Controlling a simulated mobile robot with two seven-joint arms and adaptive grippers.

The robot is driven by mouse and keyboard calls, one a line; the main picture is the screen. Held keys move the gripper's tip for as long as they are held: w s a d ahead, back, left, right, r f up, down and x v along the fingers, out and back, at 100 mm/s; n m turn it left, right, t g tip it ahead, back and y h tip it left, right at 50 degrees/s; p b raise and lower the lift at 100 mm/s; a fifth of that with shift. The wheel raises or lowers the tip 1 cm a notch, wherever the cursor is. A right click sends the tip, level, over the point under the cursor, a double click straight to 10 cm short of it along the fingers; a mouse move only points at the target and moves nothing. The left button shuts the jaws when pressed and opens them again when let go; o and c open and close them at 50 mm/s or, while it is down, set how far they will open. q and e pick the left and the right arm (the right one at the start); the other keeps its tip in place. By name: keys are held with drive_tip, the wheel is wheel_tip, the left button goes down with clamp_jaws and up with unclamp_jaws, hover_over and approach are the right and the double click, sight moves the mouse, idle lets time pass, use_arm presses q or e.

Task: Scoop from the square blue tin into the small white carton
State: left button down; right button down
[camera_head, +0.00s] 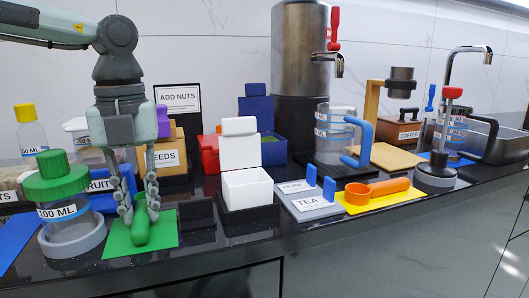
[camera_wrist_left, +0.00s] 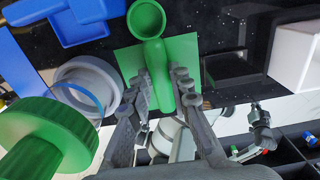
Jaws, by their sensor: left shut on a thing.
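A green scoop (camera_wrist_left: 147,20) lies on a green mat (camera_head: 166,238), its handle (camera_head: 140,228) toward the front. My left gripper (camera_head: 139,208) points down and is shut on the handle. The scoop's round bowl shows empty in the left wrist view. A square blue tin (camera_head: 273,155) with something green inside stands at the back, right of the gripper, a blue lid block (camera_head: 256,110) behind it. A small white carton (camera_head: 247,192) stands in front of it on a dark base; a white block with a lid (camera_head: 240,148) is behind. My right gripper is not in view.
A green-lidded jar (camera_head: 62,212) stands close left of the gripper. A box labelled SEEDS (camera_head: 166,160) is behind it. A low black holder (camera_head: 198,213) lies between mat and carton.

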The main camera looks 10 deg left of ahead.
use_arm(q)
drive_tip(key=shift+r+p, duration=1.4)
drive_tip(key=shift+r, duration=1)
idle(1.0)
drive_tip(key=c, duration=1.9)
unclamp_jaws()
clamp_jaws()
